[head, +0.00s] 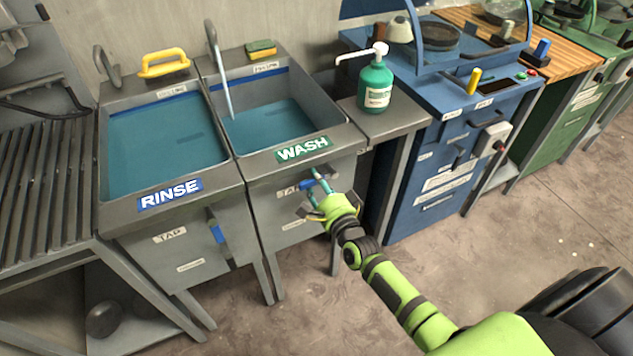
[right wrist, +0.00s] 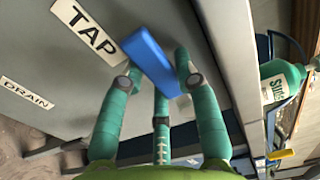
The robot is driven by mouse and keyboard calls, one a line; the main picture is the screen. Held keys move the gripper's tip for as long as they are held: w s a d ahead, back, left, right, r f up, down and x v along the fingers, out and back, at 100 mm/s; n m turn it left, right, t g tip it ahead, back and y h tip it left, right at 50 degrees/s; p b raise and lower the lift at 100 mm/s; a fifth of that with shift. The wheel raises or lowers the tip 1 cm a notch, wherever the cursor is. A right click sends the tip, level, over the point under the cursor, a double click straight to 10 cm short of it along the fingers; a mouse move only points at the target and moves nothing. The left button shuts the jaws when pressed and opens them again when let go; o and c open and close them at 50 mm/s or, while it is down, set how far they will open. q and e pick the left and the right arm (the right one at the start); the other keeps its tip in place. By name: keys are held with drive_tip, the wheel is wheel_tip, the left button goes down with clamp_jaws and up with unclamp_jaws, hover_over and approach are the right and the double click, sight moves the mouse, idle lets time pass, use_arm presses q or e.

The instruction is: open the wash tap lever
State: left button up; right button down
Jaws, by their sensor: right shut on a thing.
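The grey wash sink (head: 345,137) has a green WASH label on its front rim. Its blue tap lever (right wrist: 150,62) is beside the TAP label (right wrist: 90,32) on the front panel. In the right wrist view the lever lies tilted between my fingers. My right gripper (head: 318,188) is at that panel and shut on the lever; its fingers hide much of the lever in the head view. A pale stream (head: 226,90), which looks like running water, falls from the wash faucet (head: 210,32) into the basin. My left gripper is not in view.
The rinse sink (head: 110,222) adjoins on the left, with its own blue lever (head: 216,231) hanging down. A green soap bottle (head: 375,88) stands on the ledge to the right, beside a blue machine (head: 440,170). The floor in front is open.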

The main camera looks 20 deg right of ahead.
drive_tip(key=shift+r, duration=0.1)
drive_tip(key=c, duration=0.9)
unclamp_jaws()
drive_tip(key=s, duration=1.2)
drive_tip(key=shift+d, duration=0.2)
